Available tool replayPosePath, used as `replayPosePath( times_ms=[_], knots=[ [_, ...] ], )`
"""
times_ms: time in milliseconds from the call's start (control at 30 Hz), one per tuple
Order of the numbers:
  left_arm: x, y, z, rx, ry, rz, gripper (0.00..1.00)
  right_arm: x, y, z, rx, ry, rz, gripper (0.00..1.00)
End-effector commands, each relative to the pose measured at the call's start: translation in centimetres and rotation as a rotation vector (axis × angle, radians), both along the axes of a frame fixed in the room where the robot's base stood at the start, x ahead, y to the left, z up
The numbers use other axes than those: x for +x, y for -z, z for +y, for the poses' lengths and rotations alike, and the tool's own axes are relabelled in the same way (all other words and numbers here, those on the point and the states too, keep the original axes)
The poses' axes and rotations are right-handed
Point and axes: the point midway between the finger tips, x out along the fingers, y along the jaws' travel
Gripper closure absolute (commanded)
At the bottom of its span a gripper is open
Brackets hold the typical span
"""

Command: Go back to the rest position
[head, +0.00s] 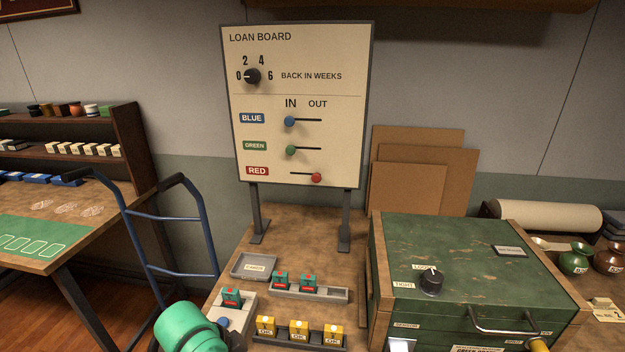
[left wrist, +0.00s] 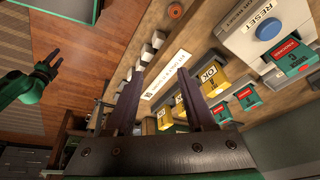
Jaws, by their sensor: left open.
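My left gripper (left wrist: 160,73) is open and empty in the left wrist view, with its two dark fingers apart. It hangs over the wooden table, and yellow "OK" blocks (left wrist: 213,78) show beyond and beside its right finger. In the head view only a green part of my left arm shows at the bottom edge; the fingers are out of sight there. My right gripper (left wrist: 52,66) shows at the left of the left wrist view, dark on a green arm. Its fingers look apart with nothing between them, over the floor.
Teal blocks (head: 280,281) sit in grey holders beside a blue reset button (left wrist: 268,28). A green case (head: 465,260) with a knob is at right. A blue hand truck (head: 165,217) stands left, near a shelf (head: 130,140).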

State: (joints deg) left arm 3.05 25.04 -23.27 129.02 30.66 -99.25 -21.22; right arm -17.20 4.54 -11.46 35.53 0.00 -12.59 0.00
Motion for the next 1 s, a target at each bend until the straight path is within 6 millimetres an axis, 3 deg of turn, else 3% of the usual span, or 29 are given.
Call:
replayPosePath(
  times_ms=[167, 500, 767, 900, 1000],
  knots=[
    [-3.4, 2.2, 2.2, -0.073, -0.355, 0.023, 0.46, 0.0, 0.0, -0.1, -0.001, 0.0, 0.001, 0.5],
    [-10.3, 5.1, 9.7, -0.021, -0.897, 0.053, 0.46, -0.1, 0.0, -0.1, -0.002, 0.0, 0.002, 0.5],
    [-9.2, 14.8, 9.3, 0.001, -0.875, 0.092, 0.46, -0.1, 0.0, -0.1, -0.002, 0.0, 0.002, 0.5],
    [-10.2, 21.2, 9.3, 0.016, -0.868, 0.119, 0.46, 0.0, 0.0, -0.1, -0.002, 0.0, 0.001, 0.5],
    [-12.2, 26.7, 9.5, 0.032, -0.863, 0.145, 0.46, 0.0, 0.0, -0.1, -0.002, -0.001, 0.001, 0.5]
  ],
)
